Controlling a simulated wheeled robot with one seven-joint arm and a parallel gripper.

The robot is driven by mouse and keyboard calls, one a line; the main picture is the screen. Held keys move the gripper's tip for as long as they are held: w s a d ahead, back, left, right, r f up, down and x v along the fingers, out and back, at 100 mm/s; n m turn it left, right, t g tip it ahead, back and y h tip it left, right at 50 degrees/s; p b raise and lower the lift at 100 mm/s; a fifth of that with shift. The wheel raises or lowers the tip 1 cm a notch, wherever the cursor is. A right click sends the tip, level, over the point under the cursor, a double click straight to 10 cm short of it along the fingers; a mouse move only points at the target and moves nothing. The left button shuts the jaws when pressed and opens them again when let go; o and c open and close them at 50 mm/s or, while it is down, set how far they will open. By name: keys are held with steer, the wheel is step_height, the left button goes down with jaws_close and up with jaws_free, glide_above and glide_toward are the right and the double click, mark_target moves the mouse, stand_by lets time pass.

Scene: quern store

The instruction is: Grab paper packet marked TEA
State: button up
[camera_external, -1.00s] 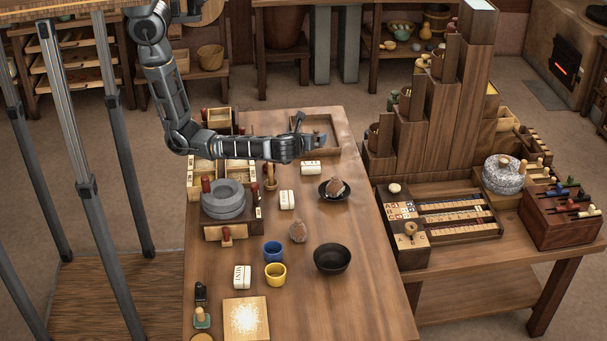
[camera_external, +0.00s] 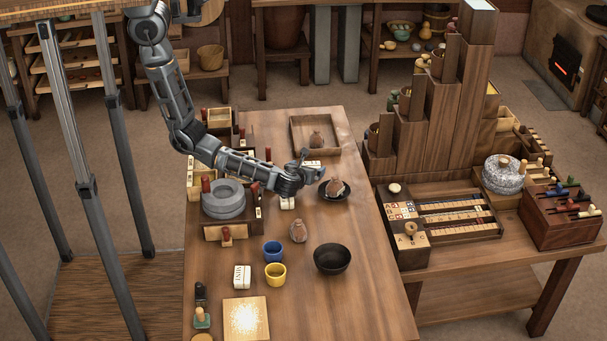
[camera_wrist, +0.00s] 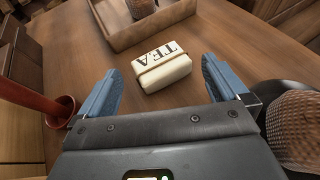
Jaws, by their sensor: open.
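The white paper packet marked TEA (camera_wrist: 165,72) lies on the wooden table with a thin band around it. In the external view the TEA packet (camera_external: 315,164) is partly hidden by my gripper (camera_external: 311,161). In the wrist view my gripper (camera_wrist: 160,68) is open, its two blue fingers apart on either side of the packet's near end. The packet sits slightly turned between and ahead of the fingertips, with a gap on both sides. I cannot tell the fingers' exact height above the table.
A wooden tray (camera_external: 335,147) holding a brown pouch lies beyond the packet. A dark bowl (camera_external: 327,196) with a brown pouch is close on the right. A red-handled post (camera_wrist: 35,97) stands at left. A MINT packet (camera_external: 242,277) lies farther forward.

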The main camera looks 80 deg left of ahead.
mark_target(311, 165)
steer(key=b+x, duration=0.2)
steer(key=x, duration=0.1)
steer(key=shift+a+f, duration=0.1)
steer(key=shift+f, duration=0.1)
steer(key=shift+w+a, duration=0.3)
steer(key=shift+a, duration=0.2)
steer(key=shift+c, duration=0.3)
steer(key=c, duration=0.7)
steer(key=shift+r, duration=0.15)
